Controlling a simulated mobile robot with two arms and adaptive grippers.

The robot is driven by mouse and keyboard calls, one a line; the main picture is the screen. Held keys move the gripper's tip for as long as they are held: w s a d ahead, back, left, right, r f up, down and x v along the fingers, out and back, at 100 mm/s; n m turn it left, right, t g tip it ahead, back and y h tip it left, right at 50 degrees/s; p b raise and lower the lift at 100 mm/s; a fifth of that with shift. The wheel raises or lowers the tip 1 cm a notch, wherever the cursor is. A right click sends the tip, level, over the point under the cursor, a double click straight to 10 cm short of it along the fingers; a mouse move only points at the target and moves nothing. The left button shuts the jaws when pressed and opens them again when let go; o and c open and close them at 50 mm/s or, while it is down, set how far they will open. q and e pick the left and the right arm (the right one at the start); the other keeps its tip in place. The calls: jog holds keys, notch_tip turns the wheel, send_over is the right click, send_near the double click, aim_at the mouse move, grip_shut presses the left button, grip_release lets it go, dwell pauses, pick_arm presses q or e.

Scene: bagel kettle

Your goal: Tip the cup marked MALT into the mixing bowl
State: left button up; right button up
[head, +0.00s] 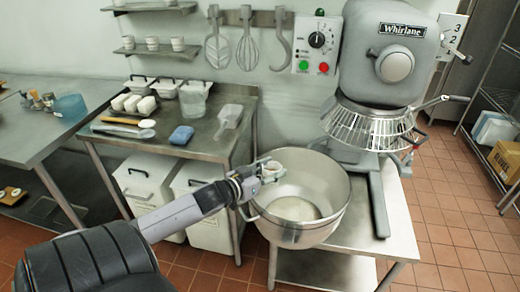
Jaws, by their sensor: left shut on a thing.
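My left gripper (262,172) reaches in from the left and is shut on a small pale cup (271,170). The cup is held over the upper left rim of the mixing bowl and looks roughly upright. Any marking on it is too small to read. The mixing bowl (325,222) is a large steel bowl on the low steel table below the mixer. Its visible inside has a pale bottom; whether anything lies there I cannot tell. My right gripper is not in view.
The big mixer (385,60) with a wire guard (365,128) stands behind and right of the bowl. A steel table (190,145) at left holds tubs, a blue sponge (181,135) and a scoop (229,118). More small cups (152,43) stand on the wall shelves.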

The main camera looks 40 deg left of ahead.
pick_arm(q)
jog(key=w+d+n+g+h+p, duration=0.2)
jog(key=w+g+p, duration=0.2)
jog(key=g, duration=0.3)
jog(key=w+d+r+n+g+h+p, duration=0.1)
jog(key=w+d+n+g+h+p, duration=0.1)
jog(key=g, duration=0.5)
jog(key=shift+w+d+n+h+p, duration=0.4)
jog(key=shift+w+n+h+p, duration=0.45)
jog(key=shift+p, duration=0.35)
jog(key=shift+r, duration=0.1)
dwell(0.9)
